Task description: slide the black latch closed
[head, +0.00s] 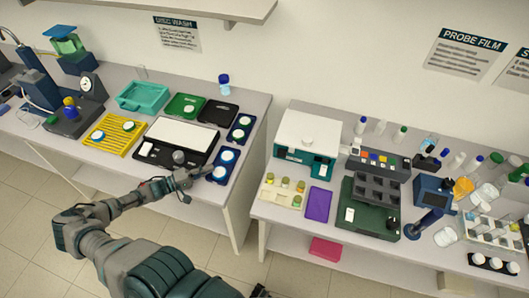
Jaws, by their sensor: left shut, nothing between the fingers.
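A black rig with a white panel (183,132) lies flat on the left bench. A small grey round knob (178,157) stands at its front edge, and a small white piece (146,149) sits at its front left corner. I cannot clearly make out which part is the black latch; it is too small or hidden. My left gripper (207,171) is shut and empty at the rig's front right corner, beside the blue tray. I cannot tell if it touches the rig.
A blue tray with white discs (216,175) is right of the rig. A yellow rack (113,135) is at its left; a teal tray (143,96), a green tray (184,106) and a black tray (218,113) lie behind. A gap separates the crowded right bench (275,212).

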